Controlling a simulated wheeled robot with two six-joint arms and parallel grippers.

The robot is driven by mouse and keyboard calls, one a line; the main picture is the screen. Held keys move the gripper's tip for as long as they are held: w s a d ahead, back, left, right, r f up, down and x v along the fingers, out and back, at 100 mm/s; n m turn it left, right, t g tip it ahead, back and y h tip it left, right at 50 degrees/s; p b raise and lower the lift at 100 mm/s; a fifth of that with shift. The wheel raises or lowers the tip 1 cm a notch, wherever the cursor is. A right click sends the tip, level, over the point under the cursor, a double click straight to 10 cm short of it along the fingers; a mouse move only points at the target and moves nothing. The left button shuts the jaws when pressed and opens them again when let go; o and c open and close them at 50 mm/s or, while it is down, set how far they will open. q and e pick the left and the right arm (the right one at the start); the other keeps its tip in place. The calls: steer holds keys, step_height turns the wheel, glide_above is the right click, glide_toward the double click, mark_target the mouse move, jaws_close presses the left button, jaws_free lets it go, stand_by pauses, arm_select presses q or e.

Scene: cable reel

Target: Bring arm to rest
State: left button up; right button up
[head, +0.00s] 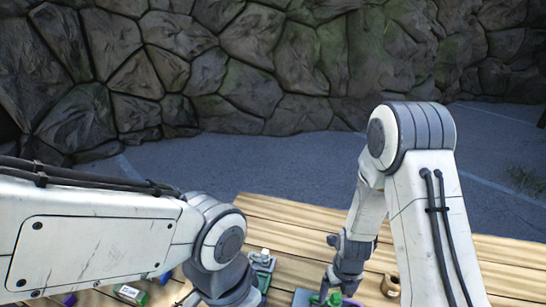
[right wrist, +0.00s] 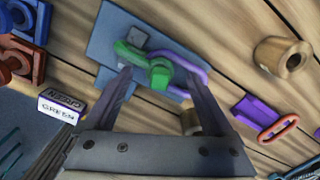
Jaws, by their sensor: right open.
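My right gripper (right wrist: 160,78) is open in the right wrist view, its two dark fingers apart. Between and just beyond the fingertips lie a green piece (right wrist: 131,54) and a purple loop (right wrist: 190,60) on a blue-grey plate (right wrist: 107,28). I cannot tell whether the fingers touch them. In the head view the right arm reaches down to the table, with the gripper (head: 338,290) low near the bottom edge over the green and purple pieces. My left arm comes in from the left. Its wrist runs out of the bottom edge and its fingers are hidden.
The wooden table (head: 510,262) is bare at right. A wooden ring (head: 390,285) stands right of the right gripper. A stone wall stands behind.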

steer(key=n, duration=0.4)
steer(key=shift+r, duration=0.1)
steer(key=n, duration=0.9)
steer(key=shift+g, duration=0.3)
steer(key=n, duration=0.8)
steer(key=shift+r, duration=0.1)
steer(key=n, duration=0.8)
steer(key=shift+n, duration=0.3)
steer(key=n, duration=0.4)
steer(key=shift+n, duration=0.3)
steer(key=shift+r+g, duration=0.15)
steer(key=shift+g, duration=0.15)
